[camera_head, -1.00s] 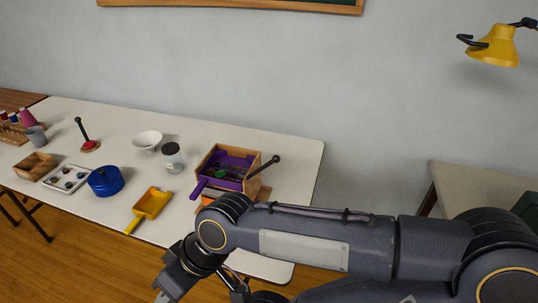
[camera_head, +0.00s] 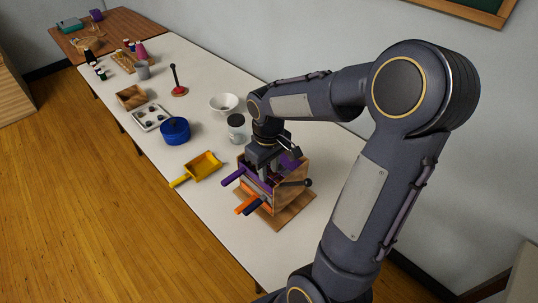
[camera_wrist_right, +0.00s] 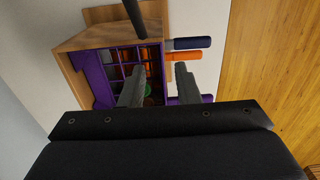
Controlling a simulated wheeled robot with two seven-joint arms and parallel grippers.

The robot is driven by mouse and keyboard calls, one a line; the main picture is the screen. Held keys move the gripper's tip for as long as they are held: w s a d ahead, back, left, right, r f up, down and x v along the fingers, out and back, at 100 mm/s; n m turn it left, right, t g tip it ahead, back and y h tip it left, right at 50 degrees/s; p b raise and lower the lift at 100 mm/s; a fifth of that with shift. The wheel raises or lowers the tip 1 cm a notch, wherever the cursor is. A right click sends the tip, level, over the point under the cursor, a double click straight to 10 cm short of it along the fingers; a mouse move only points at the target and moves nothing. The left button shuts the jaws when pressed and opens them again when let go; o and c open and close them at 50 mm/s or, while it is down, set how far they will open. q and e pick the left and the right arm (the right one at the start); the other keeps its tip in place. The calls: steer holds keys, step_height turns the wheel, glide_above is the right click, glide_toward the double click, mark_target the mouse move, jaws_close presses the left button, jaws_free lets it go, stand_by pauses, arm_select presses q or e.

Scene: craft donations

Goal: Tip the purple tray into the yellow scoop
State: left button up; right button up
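The purple tray (camera_head: 250,183) sits in the top of a wooden box, its purple handle (camera_head: 232,177) sticking out on the left. In the right wrist view its purple edge (camera_wrist_right: 92,80) and handle (camera_wrist_right: 207,98) show. The yellow scoop (camera_head: 205,164) lies on the white table left of the box, its handle toward the front edge. My right gripper (camera_head: 268,168) is over the box. In the right wrist view its fingers (camera_wrist_right: 159,80) are apart above the tray, with a grid and dark, green and orange bits below. The fingers hide part of the tray. My left gripper is not in view.
A glass jar (camera_head: 236,127), white bowl (camera_head: 223,103) and blue pot (camera_head: 174,131) stand nearby. Table before the scoop's right side is clear.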

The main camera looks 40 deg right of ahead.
mark_target(268, 186)
step_height(268, 186, down, 7)
steer(key=shift+s+a+r, duration=0.1)
steer(key=shift+c, duration=0.3)
jaws_close()
steer(key=shift+r, duration=0.1)
steer(key=shift+r, duration=0.2)
stand_by(0.3)
steer(key=shift+a, duration=0.1)
